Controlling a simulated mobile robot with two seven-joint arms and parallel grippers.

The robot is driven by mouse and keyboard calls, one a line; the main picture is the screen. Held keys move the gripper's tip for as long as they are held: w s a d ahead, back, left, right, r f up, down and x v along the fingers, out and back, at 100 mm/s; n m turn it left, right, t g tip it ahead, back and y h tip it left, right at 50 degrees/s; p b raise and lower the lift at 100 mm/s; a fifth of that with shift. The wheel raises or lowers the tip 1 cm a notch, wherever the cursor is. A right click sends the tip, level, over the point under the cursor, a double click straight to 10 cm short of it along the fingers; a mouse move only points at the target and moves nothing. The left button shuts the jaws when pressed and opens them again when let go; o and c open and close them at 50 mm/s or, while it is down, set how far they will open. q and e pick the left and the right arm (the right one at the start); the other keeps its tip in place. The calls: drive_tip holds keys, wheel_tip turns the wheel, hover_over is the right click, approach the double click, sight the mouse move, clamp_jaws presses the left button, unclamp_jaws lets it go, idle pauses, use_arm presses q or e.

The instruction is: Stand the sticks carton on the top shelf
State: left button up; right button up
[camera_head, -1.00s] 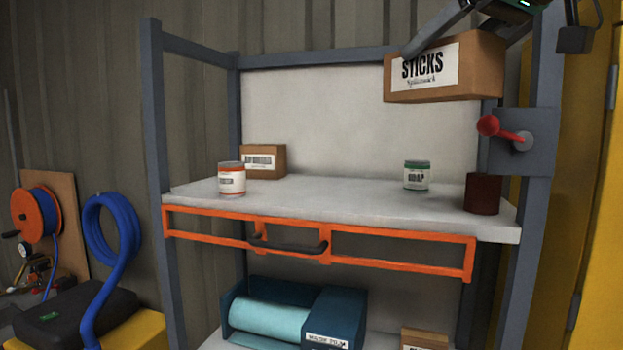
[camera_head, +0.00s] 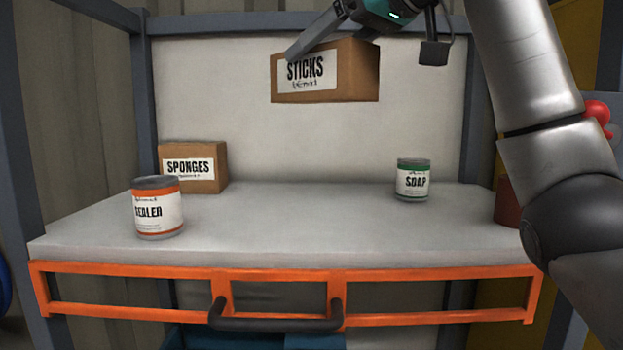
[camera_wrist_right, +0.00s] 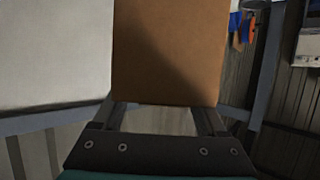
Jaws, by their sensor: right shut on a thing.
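The sticks carton (camera_head: 353,85) is a brown box with a white STICKS label. It hangs in the air above the top shelf (camera_head: 300,225), in front of the pale back panel. My right gripper (camera_head: 318,42) is shut on the carton from above. In the right wrist view the carton (camera_wrist_right: 170,50) fills the upper middle between the fingers of my right gripper (camera_wrist_right: 165,118). The carton's underside is clear of the shelf. My left gripper is in neither view.
On the shelf stand a sponges carton (camera_head: 205,185) at back left, a sealer can (camera_head: 158,215) at front left, a soap can (camera_head: 412,182) at right and a dark red container (camera_head: 506,205) at the right end. The shelf's middle is clear. An orange rail (camera_head: 430,270) runs along the front.

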drive_tip(key=shift+f, duration=8.55)
drive_tip(key=shift+f, duration=0.1)
drive_tip(key=o, duration=1.6)
drive_tip(key=shift+a, duration=0.1)
drive_tip(key=shift+c, duration=0.2)
drive_tip(key=b+v, duration=0.3)
drive_tip(key=v, duration=0.9)
